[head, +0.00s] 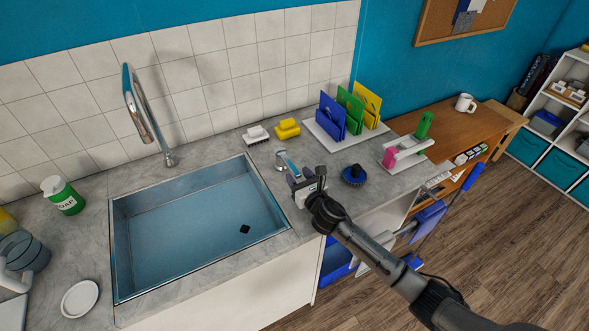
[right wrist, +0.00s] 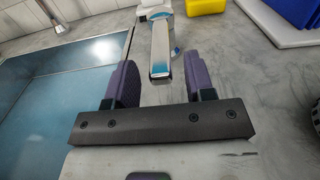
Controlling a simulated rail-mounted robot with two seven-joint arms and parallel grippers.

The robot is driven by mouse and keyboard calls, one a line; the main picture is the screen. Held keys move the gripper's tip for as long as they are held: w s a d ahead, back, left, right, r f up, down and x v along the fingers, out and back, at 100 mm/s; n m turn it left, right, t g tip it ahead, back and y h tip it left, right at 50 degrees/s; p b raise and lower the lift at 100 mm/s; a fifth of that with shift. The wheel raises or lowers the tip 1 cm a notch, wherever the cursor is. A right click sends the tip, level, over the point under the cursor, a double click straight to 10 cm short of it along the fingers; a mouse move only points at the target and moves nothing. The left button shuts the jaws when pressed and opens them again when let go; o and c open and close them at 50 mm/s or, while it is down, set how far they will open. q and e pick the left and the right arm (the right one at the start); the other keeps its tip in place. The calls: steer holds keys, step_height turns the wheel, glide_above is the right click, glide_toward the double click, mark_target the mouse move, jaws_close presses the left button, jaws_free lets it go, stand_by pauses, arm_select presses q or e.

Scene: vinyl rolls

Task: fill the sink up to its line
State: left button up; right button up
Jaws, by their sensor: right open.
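The sink (head: 122,240) is a metal basin set in the grey counter, with a bluish inside and a small dark square on its floor. I cannot tell the water level, and I cannot make out a fill line. The tall chrome faucet (head: 140,110) arches behind it, with no stream visible. A chrome lever with blue marks (head: 283,158) stands right of the sink. My right gripper (head: 296,177) is open beside it. In the right wrist view the lever (right wrist: 162,45) shows between the two fingers (right wrist: 165,75), apart from both. My left gripper is out of view.
A white brush (head: 255,134), a yellow block (head: 287,129), a round blue brush (head: 354,175) and a rack of coloured boards (head: 345,115) stand nearby. A green soap bottle (head: 62,195) and white dish (head: 80,298) are left of the sink.

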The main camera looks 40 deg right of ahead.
mark_target(288, 162)
steer(key=shift+w+d, duration=0.15)
steer(key=shift+w, duration=0.6)
steer(key=shift+w+d, duration=0.1)
steer(key=shift+w, duration=0.6)
jaws_close()
steer(key=shift+d, duration=0.1)
